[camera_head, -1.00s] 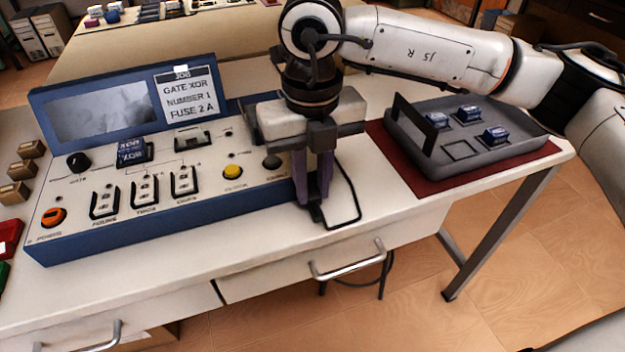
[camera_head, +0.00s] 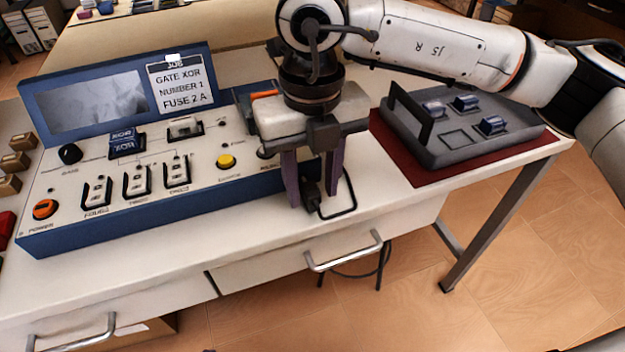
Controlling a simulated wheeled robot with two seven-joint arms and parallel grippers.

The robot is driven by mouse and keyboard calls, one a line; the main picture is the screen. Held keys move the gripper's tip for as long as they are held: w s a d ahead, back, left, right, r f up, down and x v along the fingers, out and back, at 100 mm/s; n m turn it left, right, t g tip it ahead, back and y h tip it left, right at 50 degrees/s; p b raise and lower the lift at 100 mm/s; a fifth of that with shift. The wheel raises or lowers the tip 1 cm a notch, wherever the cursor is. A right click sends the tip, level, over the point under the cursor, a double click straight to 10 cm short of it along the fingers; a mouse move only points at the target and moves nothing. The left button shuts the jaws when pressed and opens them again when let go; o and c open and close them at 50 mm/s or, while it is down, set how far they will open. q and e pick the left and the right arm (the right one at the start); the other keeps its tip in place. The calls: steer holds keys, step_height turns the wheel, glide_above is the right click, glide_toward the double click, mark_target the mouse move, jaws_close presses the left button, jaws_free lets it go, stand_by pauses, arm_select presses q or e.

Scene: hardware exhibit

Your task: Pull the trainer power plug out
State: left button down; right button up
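The dark power plug (camera_head: 312,196) shows low between the fingers of my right gripper (camera_head: 312,185), near the trainer's right end. Its black cable (camera_head: 351,200) loops to the right over the white table. The purple-grey fingers stand apart, pointing down, with visible gaps beside the plug. The gripper hides the trainer's right end, so I cannot tell whether the plug touches a socket. My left gripper is out of view.
A job card (camera_head: 180,87) reads "GATE XOR, NUMBER 1, FUSE 2 A". A grey tray (camera_head: 440,155) with several blue modules stands on a dark red mat (camera_head: 408,168) at right. Drawer handles (camera_head: 345,252) stick out along the table front. Brown blocks (camera_head: 15,162) stand at left.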

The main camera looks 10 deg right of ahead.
mark_target(312, 193)
step_height(312, 193, up, 10)
steer(key=shift+r+p, duration=0.15)
steer(key=shift+p, duration=0.3)
steer(key=shift+s, duration=0.1)
